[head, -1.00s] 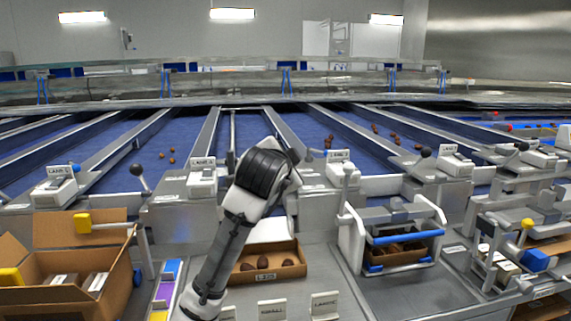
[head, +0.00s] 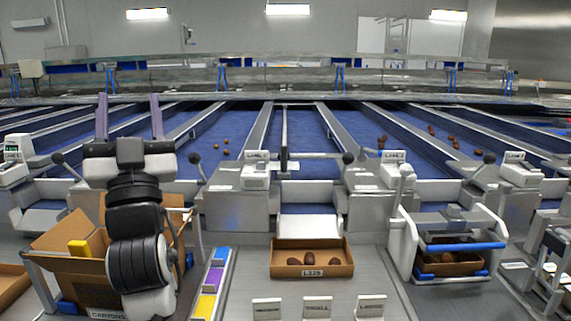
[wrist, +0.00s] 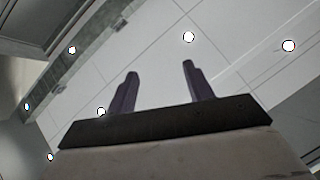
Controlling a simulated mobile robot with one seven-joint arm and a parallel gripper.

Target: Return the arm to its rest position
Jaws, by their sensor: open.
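My gripper (head: 130,117) stands raised on the left side of the head view, its two dark purple fingers pointing up and spread apart. It is open, with nothing between the fingers. In the wrist view the same two fingers (wrist: 158,84) are apart and empty, pointing toward the ceiling. My arm is folded upright in front of a cardboard carton box, hiding part of it.
A cardboard tray (head: 312,271) labelled L3 with several dates sits at centre. Signs such as (head: 317,308) stand in front. A white-framed station with a blue bar (head: 466,246) is at right. The carton box (head: 62,262) is behind my arm. Blue lanes (head: 303,166) run behind.

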